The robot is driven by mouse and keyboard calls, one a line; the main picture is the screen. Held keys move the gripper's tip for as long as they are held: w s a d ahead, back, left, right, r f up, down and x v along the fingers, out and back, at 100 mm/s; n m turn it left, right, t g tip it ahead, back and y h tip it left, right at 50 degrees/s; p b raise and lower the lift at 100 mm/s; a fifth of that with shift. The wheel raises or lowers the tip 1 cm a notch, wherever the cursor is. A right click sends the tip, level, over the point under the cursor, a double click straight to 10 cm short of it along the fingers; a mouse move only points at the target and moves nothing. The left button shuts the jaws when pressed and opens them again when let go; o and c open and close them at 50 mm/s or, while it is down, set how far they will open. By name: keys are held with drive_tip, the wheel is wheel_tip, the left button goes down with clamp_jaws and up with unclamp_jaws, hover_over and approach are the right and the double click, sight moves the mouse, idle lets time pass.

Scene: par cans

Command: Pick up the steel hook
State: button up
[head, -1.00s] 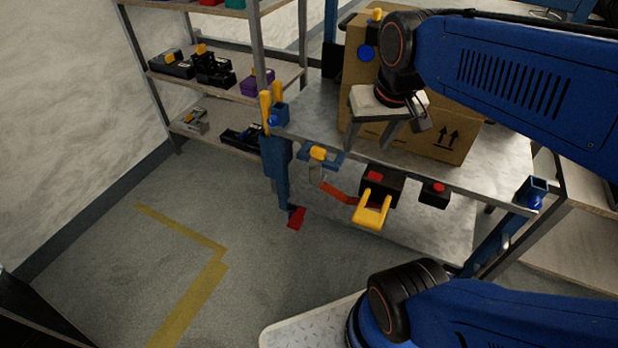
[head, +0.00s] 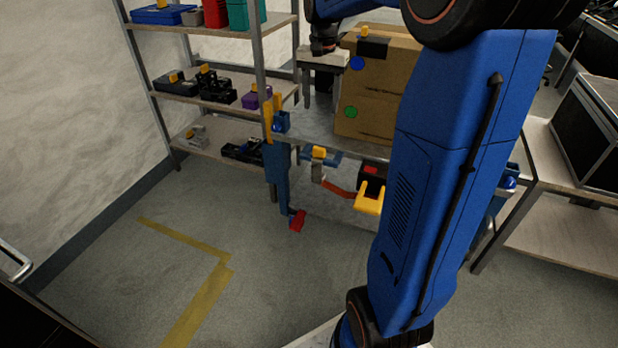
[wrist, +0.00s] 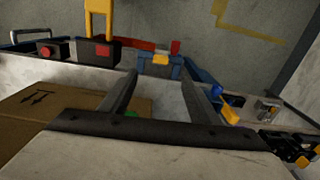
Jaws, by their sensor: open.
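No object is plainly a steel hook. A small grey metal piece with a yellow part (head: 197,135) lies on the lowest rack shelf in the head view and could be it; it also shows at the right of the wrist view (wrist: 267,108). A grey curved piece (head: 318,172) under a yellow block on the cart edge is another candidate. My gripper (head: 321,98) is open and empty above the cart top, left of the cardboard box. In the wrist view its two fingers (wrist: 158,84) have nothing gripped between them.
The cardboard box (head: 368,122) stands on the cart. The rack (head: 225,104) at the left holds several black pieces and a purple one. The floor with yellow tape (head: 200,305) is clear.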

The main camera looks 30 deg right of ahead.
drive_tip(key=w, duration=0.1)
hover_over(319, 147)
drive_tip(key=shift+m, duration=0.3)
drive_tip(key=f, duration=1.2)
drive_tip(key=shift+s+a+f, duration=0.1)
drive_tip(key=shift+a+f, duration=0.1)
drive_tip(key=shift+a, duration=0.05)
drive_tip(key=shift+d+f, duration=0.2)
drive_tip(key=shift+f, duration=2.55)
clamp_jaws()
